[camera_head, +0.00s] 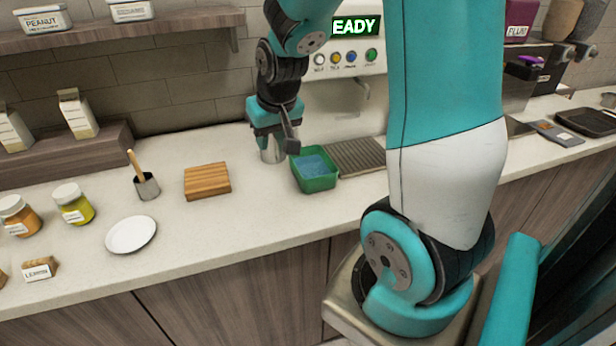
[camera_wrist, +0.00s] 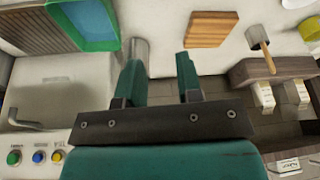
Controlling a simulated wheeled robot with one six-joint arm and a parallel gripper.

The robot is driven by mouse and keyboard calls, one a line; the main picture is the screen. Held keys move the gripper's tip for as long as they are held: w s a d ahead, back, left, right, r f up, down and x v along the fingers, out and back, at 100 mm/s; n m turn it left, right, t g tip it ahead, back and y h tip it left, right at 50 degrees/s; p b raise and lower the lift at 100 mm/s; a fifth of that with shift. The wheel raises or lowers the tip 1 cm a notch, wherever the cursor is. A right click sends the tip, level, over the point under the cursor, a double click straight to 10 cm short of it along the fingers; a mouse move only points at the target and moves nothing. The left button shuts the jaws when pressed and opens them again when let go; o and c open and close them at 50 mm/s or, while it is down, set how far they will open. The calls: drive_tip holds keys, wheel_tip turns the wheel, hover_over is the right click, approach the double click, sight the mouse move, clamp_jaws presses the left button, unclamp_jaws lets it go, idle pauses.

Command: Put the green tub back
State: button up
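The green tub (camera_head: 302,183) sits upright on the counter with something blue inside it, just right of my gripper in the head view. It also shows at the upper left of the wrist view (camera_wrist: 119,43). My gripper (camera_head: 275,143) is over the counter beside the tub, not around it. In the wrist view my gripper (camera_wrist: 158,62) has its two green fingers apart, with nothing held between them. A metal cylinder (camera_head: 271,155) stands under my gripper in the head view. It shows near the left fingertip in the wrist view (camera_wrist: 140,49); I cannot tell whether they touch.
A slatted drip tray (camera_head: 358,156) lies right of the tub, under the machine with coloured buttons. A wooden board (camera_head: 207,181), a metal cup with a wooden handle (camera_head: 147,187), a white plate (camera_head: 131,235) and jars (camera_head: 74,204) stand to the left. The front counter is clear.

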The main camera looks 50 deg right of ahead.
drive_tip(key=m+h, duration=0.2)
approach(296, 177)
drive_tip(key=shift+w+d+f+p, duration=0.5)
drive_tip(key=shift+d+f+p, duration=0.2)
drive_tip(key=shift+p, duration=0.3)
drive_tip(key=shift+p+x, duration=1.1)
drive_tip(key=shift+x, duration=1.8)
drive_tip(key=shift+w+a, duration=0.1)
drive_tip(key=shift+a, duration=0.05)
clamp_jaws()
